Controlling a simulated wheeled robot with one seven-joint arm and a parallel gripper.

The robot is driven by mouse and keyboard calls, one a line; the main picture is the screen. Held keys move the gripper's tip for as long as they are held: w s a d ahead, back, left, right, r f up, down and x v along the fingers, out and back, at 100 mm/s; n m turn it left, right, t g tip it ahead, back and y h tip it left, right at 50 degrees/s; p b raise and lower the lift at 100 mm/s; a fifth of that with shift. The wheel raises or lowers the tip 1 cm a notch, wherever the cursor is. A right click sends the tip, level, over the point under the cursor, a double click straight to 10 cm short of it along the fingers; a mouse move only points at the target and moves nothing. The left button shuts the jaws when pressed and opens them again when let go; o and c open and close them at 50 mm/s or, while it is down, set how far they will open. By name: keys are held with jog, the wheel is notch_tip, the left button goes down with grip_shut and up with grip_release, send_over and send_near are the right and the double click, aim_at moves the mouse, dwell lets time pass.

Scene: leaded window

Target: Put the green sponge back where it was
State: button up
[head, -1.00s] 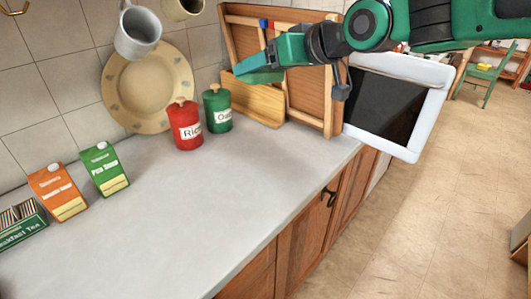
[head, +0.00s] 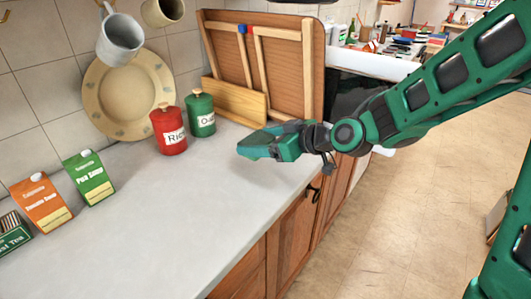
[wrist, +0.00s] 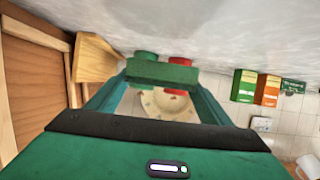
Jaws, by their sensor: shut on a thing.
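My gripper (head: 252,148) is over the pale counter, in front of the wooden boards and right of the green canister in the head view. In the wrist view, the green sponge (wrist: 162,72) spans the space between the two fingertips, and the fingers are shut on it. In the head view the sponge is hard to tell apart from the green fingers. It appears held above the counter (head: 150,225), and I cannot tell the exact gap.
A red canister (head: 168,130) and a green canister (head: 201,114) stand by the wall. Framed boards (head: 265,65) lean behind a wooden piece (head: 235,100). Cartons (head: 88,178) stand at the left. A plate (head: 110,112) rests upright against the wall. The middle counter is clear.

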send_over(266, 160)
notch_tip(266, 160, down, 3)
jog(key=shift+a+f, duration=0.1)
jog(key=shift+a, duration=0.05)
jog(key=shift+f, duration=2.05)
jog(key=o, duration=1)
jog(key=shift+c, duration=0.2)
jog(key=shift+r, duration=0.1)
jog(key=v, duration=1.2)
